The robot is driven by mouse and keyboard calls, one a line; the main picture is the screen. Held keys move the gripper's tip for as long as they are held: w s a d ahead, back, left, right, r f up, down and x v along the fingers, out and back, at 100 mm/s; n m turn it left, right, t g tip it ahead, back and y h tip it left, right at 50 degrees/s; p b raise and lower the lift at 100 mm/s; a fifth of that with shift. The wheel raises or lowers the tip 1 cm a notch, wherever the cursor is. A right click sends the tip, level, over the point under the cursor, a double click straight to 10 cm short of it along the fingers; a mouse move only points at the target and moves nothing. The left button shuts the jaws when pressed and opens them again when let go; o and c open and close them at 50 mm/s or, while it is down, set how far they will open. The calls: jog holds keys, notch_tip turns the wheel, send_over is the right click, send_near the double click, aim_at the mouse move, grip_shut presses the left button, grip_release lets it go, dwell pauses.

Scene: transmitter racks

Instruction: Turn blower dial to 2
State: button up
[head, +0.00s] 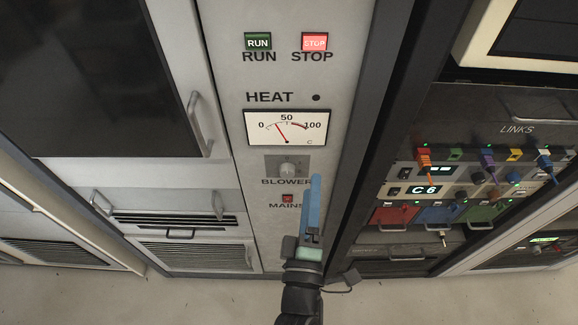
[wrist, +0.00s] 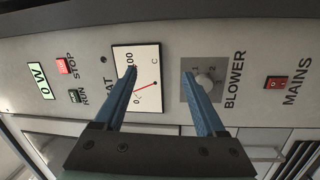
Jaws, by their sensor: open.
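The blower dial (head: 288,169) is a small round light-grey knob on a darker grey plate, above the word BLOWER on the panel. It also shows in the wrist view (wrist: 206,84), with small digits around it; I cannot tell which one it points at. My gripper (head: 316,180) has blue fingers and is in front of the panel, just right of the dial in the head view. In the wrist view my gripper (wrist: 160,73) is open and empty. Its right finger overlaps the dial plate's left edge, and the knob lies outside the jaws, to the right.
The heat meter (head: 288,127) is above the dial, with the green RUN button (head: 257,41) and lit red STOP button (head: 315,41) higher up. The red MAINS switch (head: 288,199) is below. A links rack (head: 450,185) with coloured plugs stands right; a cabinet handle (head: 201,124) sticks out left.

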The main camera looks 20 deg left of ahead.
aim_at(288, 175)
jog(key=s+a+f+n+g+y, duration=0.2)
jog(key=s+f+n, duration=0.1)
jog(key=s+f, duration=0.35)
jog(key=x, duration=0.8)
jog(key=p+x, duration=0.1)
jog(key=x, duration=0.4)
jog(key=shift+w+d+f, duration=0.1)
jog(key=shift+f, duration=0.25)
grip_shut()
